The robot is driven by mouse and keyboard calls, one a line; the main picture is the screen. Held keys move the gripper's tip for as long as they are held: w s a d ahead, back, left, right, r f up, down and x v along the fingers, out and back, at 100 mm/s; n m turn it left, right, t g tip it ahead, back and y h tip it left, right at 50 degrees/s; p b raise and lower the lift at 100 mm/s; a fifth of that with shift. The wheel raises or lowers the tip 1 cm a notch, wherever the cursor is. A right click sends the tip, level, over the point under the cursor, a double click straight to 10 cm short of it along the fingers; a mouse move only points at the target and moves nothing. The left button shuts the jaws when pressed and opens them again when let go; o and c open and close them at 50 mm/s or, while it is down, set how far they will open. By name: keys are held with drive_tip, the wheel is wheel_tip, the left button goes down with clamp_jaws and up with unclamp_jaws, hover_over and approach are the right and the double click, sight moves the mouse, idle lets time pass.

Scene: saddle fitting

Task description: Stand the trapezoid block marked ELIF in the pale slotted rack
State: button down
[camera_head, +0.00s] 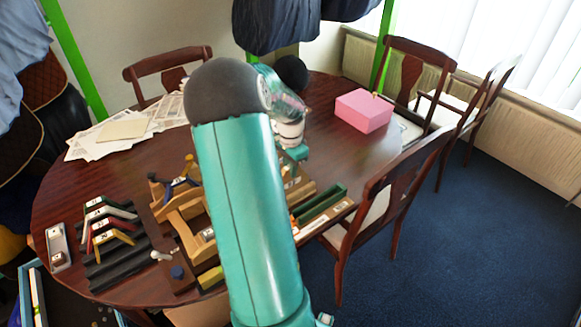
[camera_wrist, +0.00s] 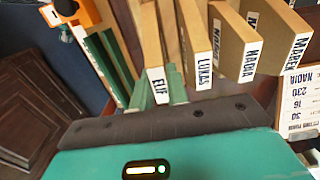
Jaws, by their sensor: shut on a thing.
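The ELIF block (camera_wrist: 155,62) is a tan wooden piece with a white name label on its end. In the wrist view it is between the green fingers of my gripper (camera_wrist: 160,92), which is shut on it. Blocks labelled LUKAS (camera_wrist: 197,50), NADIA (camera_wrist: 240,45) and MAREK (camera_wrist: 283,40) stand in a row to its right, apart from one another. In the head view my gripper (camera_head: 297,154) is low over the table, partly behind my arm. Pale wooden pieces (camera_head: 300,188) show just below it; I cannot tell the rack's slots there.
A printed card (camera_wrist: 298,102) shows beside the row. A green tray (camera_head: 320,203) is at the table's right edge. Angled coloured pieces (camera_head: 107,225) stand on a dark ribbed base at left, near a yellow wooden stand (camera_head: 180,210). A pink box (camera_head: 363,111) and papers (camera_head: 120,135) lie farther back.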

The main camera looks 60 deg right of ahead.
drive_tip(key=shift+f, duration=0.45)
idle(0.5)
idle(0.5)
drive_tip(key=c, duration=1.3)
unclamp_jaws()
drive_tip(key=shift+o, duration=0.5)
drive_tip(key=o, duration=0.3)
drive_tip(key=shift+r, duration=0.1)
drive_tip(key=shift+r, duration=2.4)
drive_tip(key=shift+r, duration=0.15)
